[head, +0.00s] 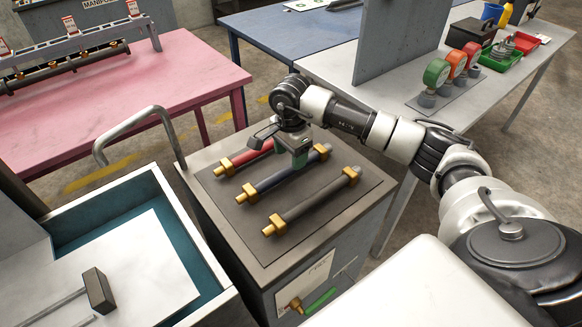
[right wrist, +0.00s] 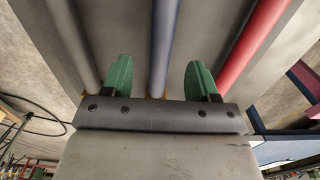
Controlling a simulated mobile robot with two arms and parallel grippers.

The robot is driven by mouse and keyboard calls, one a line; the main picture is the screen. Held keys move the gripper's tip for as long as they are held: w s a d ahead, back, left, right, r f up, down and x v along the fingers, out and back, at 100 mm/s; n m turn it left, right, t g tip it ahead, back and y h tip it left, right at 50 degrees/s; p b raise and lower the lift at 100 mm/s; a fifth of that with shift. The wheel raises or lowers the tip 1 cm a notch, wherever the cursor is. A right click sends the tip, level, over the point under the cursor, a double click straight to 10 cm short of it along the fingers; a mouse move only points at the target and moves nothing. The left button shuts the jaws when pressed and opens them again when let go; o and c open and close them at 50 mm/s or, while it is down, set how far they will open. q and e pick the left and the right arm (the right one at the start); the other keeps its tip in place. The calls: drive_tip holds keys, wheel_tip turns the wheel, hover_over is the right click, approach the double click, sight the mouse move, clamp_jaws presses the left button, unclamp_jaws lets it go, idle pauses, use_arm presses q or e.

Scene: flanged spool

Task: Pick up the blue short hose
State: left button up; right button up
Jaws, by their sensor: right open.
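The blue short hose (head: 272,181) lies between a red hose (head: 251,157) and a dark grey hose (head: 312,203) on top of a grey cabinet, with brass fittings at its near end. My right gripper (head: 299,158) is over the far half of the blue hose and hides part of it. In the right wrist view the green fingers (right wrist: 157,66) are open, one on each side of the blue hose (right wrist: 163,45), with a gap on both sides. The depth of the fingertips against the hose is hard to tell. My left gripper is not in view.
The grey cabinet top (head: 262,245) has bare room at its near edge.

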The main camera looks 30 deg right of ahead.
sight(288, 172)
drive_tip(key=shift+f, duration=0.4)
wheel_tip(288, 172, down, 4)
drive_tip(key=shift+d+r+p, duration=0.15)
drive_tip(key=shift+r+p, duration=0.05)
drive_tip(key=shift+p, duration=0.55)
drive_tip(key=shift+w+f, duration=0.1)
drive_tip(key=shift+f, duration=0.35)
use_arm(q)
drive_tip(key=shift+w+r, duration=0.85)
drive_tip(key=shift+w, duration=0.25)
use_arm(e)
drive_tip(key=c, duration=0.5)
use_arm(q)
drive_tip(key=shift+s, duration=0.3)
use_arm(e)
drive_tip(key=shift+r, duration=0.1)
clamp_jaws()
